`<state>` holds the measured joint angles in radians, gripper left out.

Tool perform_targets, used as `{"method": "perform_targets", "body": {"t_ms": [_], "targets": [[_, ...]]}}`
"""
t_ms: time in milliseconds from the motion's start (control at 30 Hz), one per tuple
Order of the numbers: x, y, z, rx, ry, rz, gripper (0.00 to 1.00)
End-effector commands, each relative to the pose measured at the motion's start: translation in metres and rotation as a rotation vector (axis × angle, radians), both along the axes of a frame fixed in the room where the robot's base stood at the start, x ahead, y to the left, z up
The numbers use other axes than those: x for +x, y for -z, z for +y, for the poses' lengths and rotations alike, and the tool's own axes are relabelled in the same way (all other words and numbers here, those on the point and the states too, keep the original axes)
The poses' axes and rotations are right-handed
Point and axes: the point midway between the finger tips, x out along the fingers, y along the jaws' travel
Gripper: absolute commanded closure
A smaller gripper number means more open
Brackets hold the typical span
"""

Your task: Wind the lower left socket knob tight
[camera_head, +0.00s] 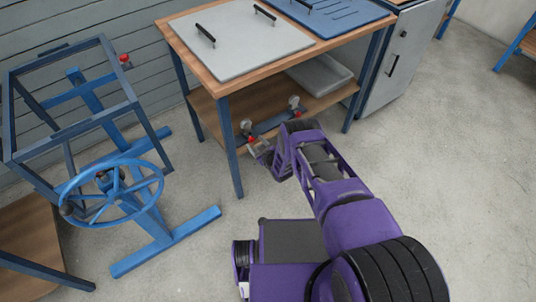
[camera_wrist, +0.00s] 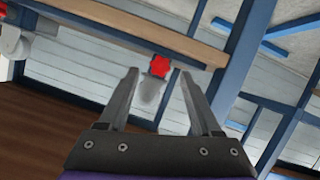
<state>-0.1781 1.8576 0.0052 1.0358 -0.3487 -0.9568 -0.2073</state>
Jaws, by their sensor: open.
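The lower left socket has a red, star-shaped knob (camera_wrist: 160,66) with a rounded grey part (camera_wrist: 148,92) beside it. In the wrist view the knob lies between and slightly beyond my fingertips, with visible gaps on both sides. In the head view this socket (camera_head: 246,127) sits at the left end of a blue bar under the workbench. My gripper (camera_head: 260,148) is close in front of it, open and empty; it also shows in the wrist view (camera_wrist: 158,78). I cannot tell the exact distance to the knob.
A second socket (camera_head: 294,102) is on the bar's right end. The workbench leg (camera_head: 231,150) stands just left of my gripper, and the wooden shelf (camera_head: 210,108) is close by. A blue stand with a handwheel (camera_head: 112,190) is at left. A grey tray (camera_head: 322,78) lies on the shelf.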

Motion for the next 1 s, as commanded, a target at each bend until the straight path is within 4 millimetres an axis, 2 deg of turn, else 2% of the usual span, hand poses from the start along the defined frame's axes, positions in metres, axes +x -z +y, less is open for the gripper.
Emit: {"method": "perform_targets", "body": {"t_ms": [100, 600, 800, 1000], "targets": [[-0.021, -0.013, -0.011, -0.001, 0.001, 0.004, 0.34], [-0.104, -0.047, -0.055, -0.001, 0.002, 0.002, 0.34], [-0.117, -0.052, -0.061, -0.001, 0.001, 0.002, 0.34], [-0.118, -0.052, -0.062, -0.001, 0.0, 0.001, 0.34]]}}
